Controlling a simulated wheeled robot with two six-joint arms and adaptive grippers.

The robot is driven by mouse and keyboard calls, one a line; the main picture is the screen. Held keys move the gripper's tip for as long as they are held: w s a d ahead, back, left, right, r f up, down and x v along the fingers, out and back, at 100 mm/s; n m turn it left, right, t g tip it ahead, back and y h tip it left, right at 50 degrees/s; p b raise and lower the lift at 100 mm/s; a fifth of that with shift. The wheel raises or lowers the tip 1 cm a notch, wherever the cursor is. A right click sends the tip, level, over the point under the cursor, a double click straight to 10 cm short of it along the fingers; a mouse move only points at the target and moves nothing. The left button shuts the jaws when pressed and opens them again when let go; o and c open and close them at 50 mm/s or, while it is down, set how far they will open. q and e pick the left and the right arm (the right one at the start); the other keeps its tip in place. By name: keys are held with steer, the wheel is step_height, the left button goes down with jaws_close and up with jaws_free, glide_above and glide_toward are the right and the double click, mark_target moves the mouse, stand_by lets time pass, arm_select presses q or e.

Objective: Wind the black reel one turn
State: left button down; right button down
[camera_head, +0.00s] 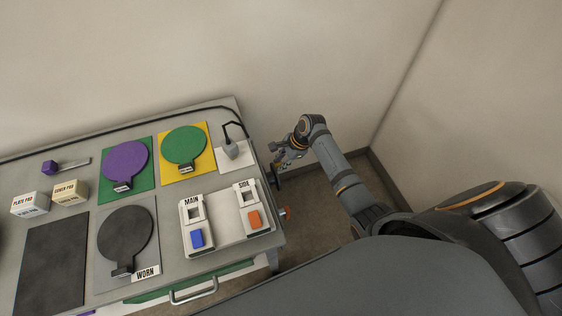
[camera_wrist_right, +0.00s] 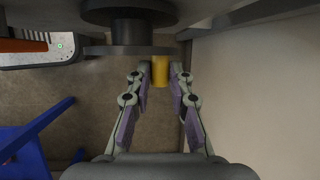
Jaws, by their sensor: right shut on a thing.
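The black reel (camera_wrist_right: 128,32) is at the top of the right wrist view, with wide dark flanges around a narrower core. A yellow handle (camera_wrist_right: 160,72) stands beside its lower flange. In the head view my right gripper (camera_head: 286,156) is just past the right end of the table, where the reel and handle cannot be made out clearly. My left gripper is not in view.
The grey table (camera_head: 172,285) holds purple and green discs, a WORN black disc (camera_head: 125,235), and MAIN and SIDE switches. A red-orange knob (camera_head: 285,212) sticks out at its right end. A wall (camera_wrist_right: 262,80) is close on the right; a blue object (camera_wrist_right: 35,135) stands lower left.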

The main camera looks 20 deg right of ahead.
steer(key=shift+s+r+p, duration=0.2)
steer(key=shift+p, duration=0.5)
steer(key=shift+s+a+r+n+t+p, duration=0.1)
steer(key=shift+s+n+t+p, duration=0.3)
steer(key=shift+t, duration=0.65)
steer(key=shift+s+d+n+t+p, duration=0.15)
steer(key=shift+s+t+p, duration=0.45)
steer(key=shift+t, duration=0.5)
steer(key=shift+s+a+r+n+t+p, duration=0.15)
steer(key=shift+s+n+t+p, duration=0.15)
steer(key=shift+t+p, duration=0.55)
steer(key=shift+s+f+t, duration=0.1)
steer(key=shift+t, duration=0.3)
steer(key=c, duration=1.2)
jaws_free()
